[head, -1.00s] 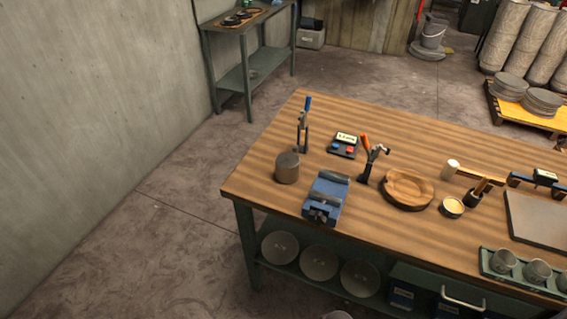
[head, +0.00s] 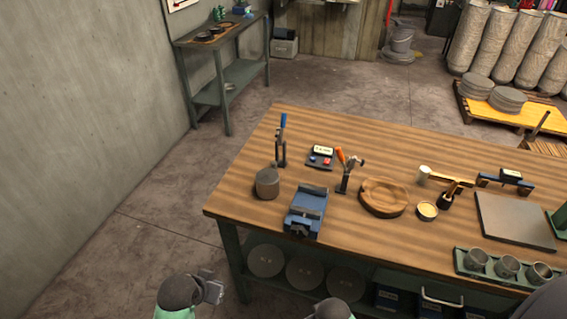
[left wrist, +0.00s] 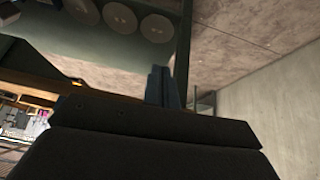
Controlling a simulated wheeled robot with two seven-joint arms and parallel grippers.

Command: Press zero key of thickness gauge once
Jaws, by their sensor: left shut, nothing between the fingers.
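Two devices with small displays stand on the wooden workbench. One is a dark box (head: 321,157) with a light display and blue and red buttons, at the back left. The other is a dark arched device (head: 506,180) with a display at the far right. I cannot tell for certain which is the thickness gauge, and no zero key is readable. My left gripper (left wrist: 161,74) shows in the left wrist view, shut and empty, below the bench top and apart from both devices. My right gripper is not clearly in view.
The workbench (head: 390,142) also holds a blue vise (head: 306,211), a grey cylinder (head: 267,183), a blue-handled tool (head: 282,140), an orange-handled clamp (head: 346,172), a wooden bowl (head: 382,197), a flat plate (head: 515,221) and a cup tray (head: 468,272). Floor left of the bench is clear.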

